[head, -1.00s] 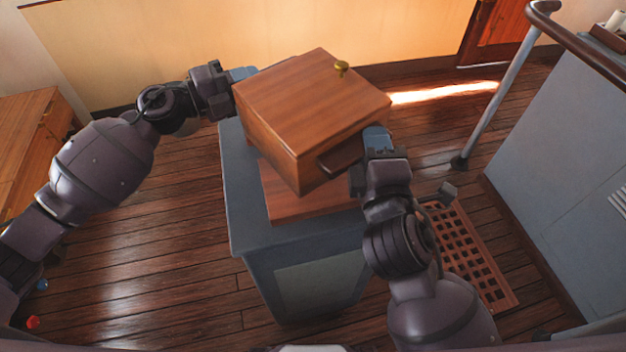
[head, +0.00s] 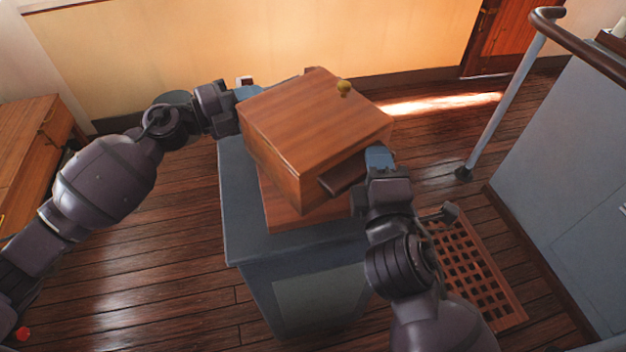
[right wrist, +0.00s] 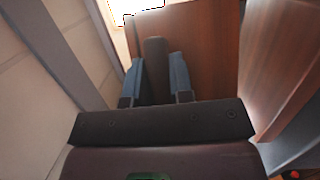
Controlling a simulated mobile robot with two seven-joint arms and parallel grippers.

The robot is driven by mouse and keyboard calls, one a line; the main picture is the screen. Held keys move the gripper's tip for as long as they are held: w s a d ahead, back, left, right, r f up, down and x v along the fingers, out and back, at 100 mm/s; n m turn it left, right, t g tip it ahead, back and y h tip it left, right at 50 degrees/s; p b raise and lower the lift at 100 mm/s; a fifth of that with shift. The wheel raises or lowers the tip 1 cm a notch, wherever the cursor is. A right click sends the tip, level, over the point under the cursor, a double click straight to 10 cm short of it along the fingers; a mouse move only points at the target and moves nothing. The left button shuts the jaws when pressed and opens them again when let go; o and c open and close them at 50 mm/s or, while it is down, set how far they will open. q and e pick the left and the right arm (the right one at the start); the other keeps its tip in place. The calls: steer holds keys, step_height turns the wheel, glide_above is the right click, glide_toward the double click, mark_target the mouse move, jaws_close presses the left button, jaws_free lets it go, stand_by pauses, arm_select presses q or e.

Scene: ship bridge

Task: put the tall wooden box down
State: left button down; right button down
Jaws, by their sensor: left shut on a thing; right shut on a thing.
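The tall wooden box (head: 312,125) is a reddish-brown box with a small brass knob on its top and a dark handle (head: 342,176) on its near right side. It is held over a flat wooden base (head: 293,216) on the grey cabinet; whether it touches the base cannot be told. My left gripper (head: 246,94) is shut at the box's far left side; what it grips there is mostly hidden. My right gripper (head: 376,162) is shut on the dark handle. In the right wrist view the blue fingers (right wrist: 158,80) close on both sides of the handle, beside the box wall (right wrist: 205,60).
The grey cabinet (head: 236,215) stands on the plank floor, with bare top at its left and front. A grating (head: 475,265) lies on the floor to the right. A handrail (head: 500,110) and grey console (head: 580,170) stand further right. A wooden desk (head: 25,150) is at the left.

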arm_select(q)
steer(key=shift+f, duration=0.1)
arm_select(e)
steer(key=shift+f, duration=0.1)
